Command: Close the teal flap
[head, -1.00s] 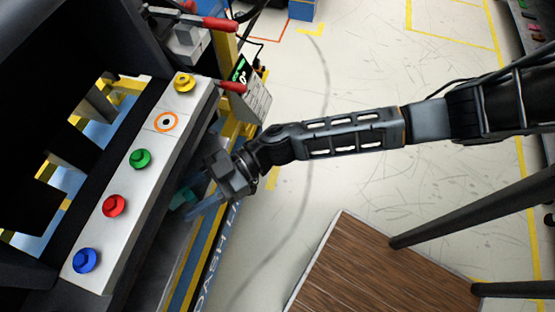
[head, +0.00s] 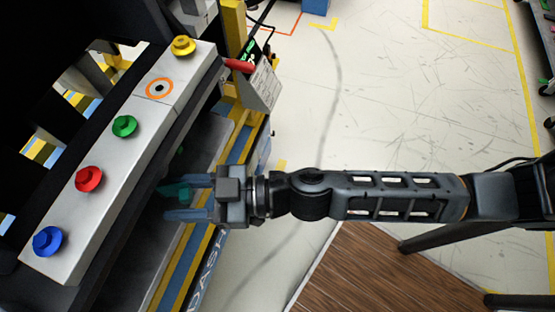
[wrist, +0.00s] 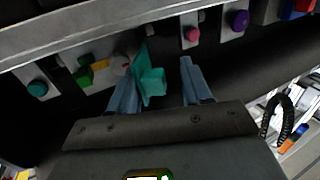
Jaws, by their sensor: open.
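The teal flap (wrist: 151,82) shows in the wrist view between the two blue fingers of my gripper (wrist: 155,88), close to the left finger. It is an angled teal piece that stands out from the dark recess under the panel. In the head view the teal flap (head: 177,192) is partly hidden below the button panel, just ahead of my gripper (head: 188,198). My gripper is open, its fingers pointing left into the recess. I cannot tell whether the left finger touches the flap.
A light button panel (head: 103,200) with blue, red, green and yellow buttons overhangs the recess. In the wrist view, a pink knob (wrist: 192,34), a purple knob (wrist: 238,20) and a green block (wrist: 84,77) sit nearby. A wooden surface (head: 375,275) lies at lower right.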

